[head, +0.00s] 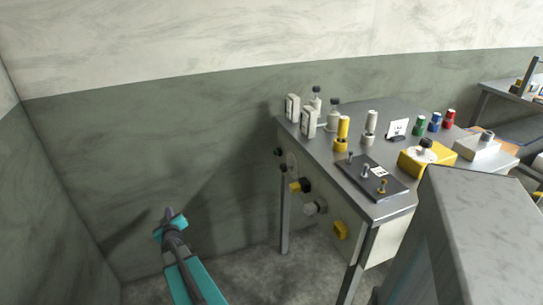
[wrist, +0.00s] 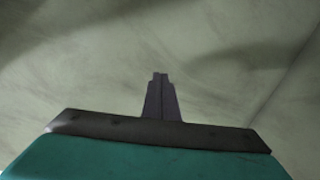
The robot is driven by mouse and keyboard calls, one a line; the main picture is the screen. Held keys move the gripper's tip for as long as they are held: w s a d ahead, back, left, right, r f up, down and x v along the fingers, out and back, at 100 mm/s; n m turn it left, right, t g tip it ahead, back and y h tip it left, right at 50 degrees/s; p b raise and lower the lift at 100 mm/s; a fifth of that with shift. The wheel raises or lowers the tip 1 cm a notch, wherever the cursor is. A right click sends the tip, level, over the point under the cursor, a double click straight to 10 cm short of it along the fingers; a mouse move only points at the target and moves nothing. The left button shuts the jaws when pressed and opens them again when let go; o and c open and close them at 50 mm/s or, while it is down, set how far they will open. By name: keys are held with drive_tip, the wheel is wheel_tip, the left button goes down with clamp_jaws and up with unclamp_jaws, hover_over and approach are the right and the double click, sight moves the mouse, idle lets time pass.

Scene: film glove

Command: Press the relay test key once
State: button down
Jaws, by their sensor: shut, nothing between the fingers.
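My gripper (head: 169,213) is at the lower left in the head view, well to the left of the metal bench (head: 372,208) and apart from it. In the wrist view its fingers (wrist: 160,80) are shut together and empty, with only plain wall behind them. I cannot tell which control is the relay test key. The front panel also bears a yellow knob (head: 341,230) and a grey-white knob (head: 315,207).
Yellow (head: 342,134) and white (head: 369,129) cylinders, pale upright blocks (head: 309,122) and a small card (head: 397,128) stand on the bench. Green, blue and red pieces (head: 435,122) line its back. A second bench is at the far right. Floor between my gripper and the bench looks clear.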

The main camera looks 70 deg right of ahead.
sight(276, 153)
drive_tip(key=s+d+r+m+g+h, duration=0.2)
drive_tip(key=s+d+r+g+h, duration=0.1)
drive_tip(key=s+d, duration=0.4)
drive_tip(key=s+d+r+m+g+h+b, duration=0.1)
drive_tip(key=s+d+r+m+g+h, duration=0.2)
drive_tip(key=s, duration=0.8)
drive_tip(key=s+d+r+m+g+h+b, duration=0.1)
drive_tip(key=s+d+r+m+g+h, duration=0.2)
drive_tip(key=s+d+r+g, duration=0.3)
drive_tip(key=s+d+r, duration=0.3)
drive_tip(key=d+r, duration=0.2)
drive_tip(key=shift+s+d+g, duration=0.15)
drive_tip(key=shift+g, duration=0.25)
drive_tip(key=shift+d, duration=0.1)
drive_tip(key=s+d+b, duration=0.2)
drive_tip(key=s+d, duration=0.3)
drive_tip(key=s, duration=0.1)
drive_tip(key=shift+s+d, duration=0.2)
drive_tip(key=shift+s, duration=0.15)
drive_tip(key=shift+s+d, duration=0.55)
drive_tip(key=shift+s, duration=0.1)
idle(1.9)
drive_tip(key=shift+w+a+r, duration=0.1)
drive_tip(key=shift+a, duration=0.05)
drive_tip(key=shift+w+a+p, duration=0.3)
drive_tip(key=shift+w+a, duration=0.1)
drive_tip(key=shift+w, duration=0.15)
drive_tip(key=shift+w+a, duration=0.1)
idle(0.3)
